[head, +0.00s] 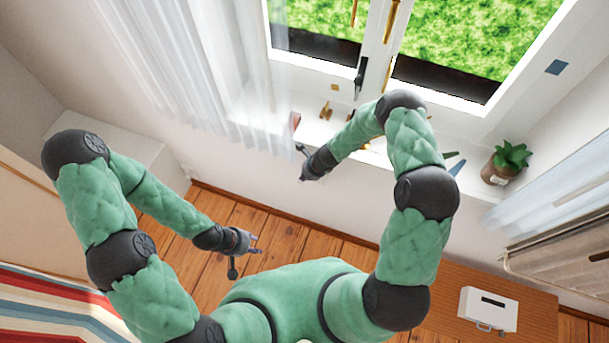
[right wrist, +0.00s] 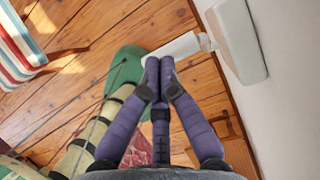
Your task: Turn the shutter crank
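In the right wrist view, a white housing (right wrist: 237,40) sits on the wall. A pale bar (right wrist: 178,49), seemingly the shutter crank, reaches left from it through a narrow joint. My right gripper (right wrist: 159,66) has its purple fingertips together in front of the bar's left end; whether they hold a part of the crank is hidden. In the head view my right gripper (head: 303,173) is below the window sill, near the curtain; the crank cannot be made out there. My left gripper (head: 256,246) is low over the wooden floor, fingers apart and empty, away from the wall.
A potted plant (head: 505,162) and small items stand on the sill (head: 465,125). A white curtain (head: 200,75) hangs left of the window. A low white cabinet (head: 118,145) is at left, and a wooden surface with a white box (head: 487,311) at lower right.

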